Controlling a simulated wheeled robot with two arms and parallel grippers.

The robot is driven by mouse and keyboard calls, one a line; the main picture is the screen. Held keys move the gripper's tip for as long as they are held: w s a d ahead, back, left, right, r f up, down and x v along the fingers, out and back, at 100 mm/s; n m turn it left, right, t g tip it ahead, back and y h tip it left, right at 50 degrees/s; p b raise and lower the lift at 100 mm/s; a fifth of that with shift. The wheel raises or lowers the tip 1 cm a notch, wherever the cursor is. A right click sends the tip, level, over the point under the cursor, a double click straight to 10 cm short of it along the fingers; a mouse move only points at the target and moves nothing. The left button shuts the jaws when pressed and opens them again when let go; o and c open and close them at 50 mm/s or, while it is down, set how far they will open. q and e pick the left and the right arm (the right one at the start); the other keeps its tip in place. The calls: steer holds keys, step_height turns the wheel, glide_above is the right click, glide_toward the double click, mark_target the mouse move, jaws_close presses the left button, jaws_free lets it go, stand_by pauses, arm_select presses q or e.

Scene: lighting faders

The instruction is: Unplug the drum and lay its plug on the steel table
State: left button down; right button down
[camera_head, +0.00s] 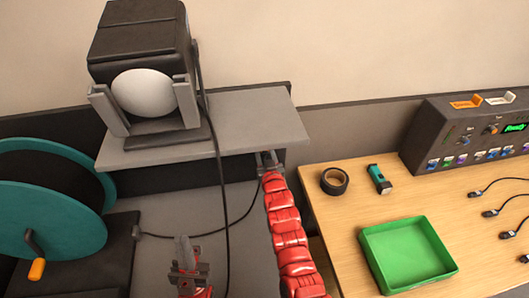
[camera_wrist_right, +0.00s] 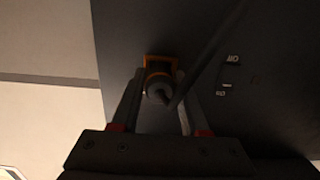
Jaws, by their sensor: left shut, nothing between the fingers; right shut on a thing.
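The teal cable drum (camera_head: 55,200) stands at the left on the grey steel table (camera_head: 190,205). Its dark cable runs right from the drum's base and up toward the shelf. My right gripper (camera_head: 268,160) is at the shelf's front right corner, its tips poorly seen. In the right wrist view my right gripper (camera_wrist_right: 155,110) is shut on a round grey plug (camera_wrist_right: 157,88). The plug is at an orange-edged socket (camera_wrist_right: 160,64) in a dark panel; I cannot tell how deep it sits. My left gripper (camera_head: 187,258) is shut and empty above the steel table.
A black lamp (camera_head: 140,45) stands on the grey shelf (camera_head: 255,118), with a black cable hanging down. The wooden table (camera_head: 340,220) holds a green tray (camera_head: 405,255), black tape (camera_head: 334,181), a teal-black device (camera_head: 379,179), a control desk (camera_head: 465,130) and loose cables.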

mark_target(266, 157)
steer(key=shift+f, duration=0.1)
stand_by(0.3)
steer(key=shift+s+p, duration=0.35)
steer(key=shift+p+v, duration=0.7)
steer(key=shift+v, duration=0.2)
steer(key=shift+p+v, duration=0.4)
steer(key=shift+v, duration=0.5)
steer(key=shift+s+d, duration=0.1)
steer(key=shift+s, duration=0.1)
steer(key=shift+f, duration=0.1)
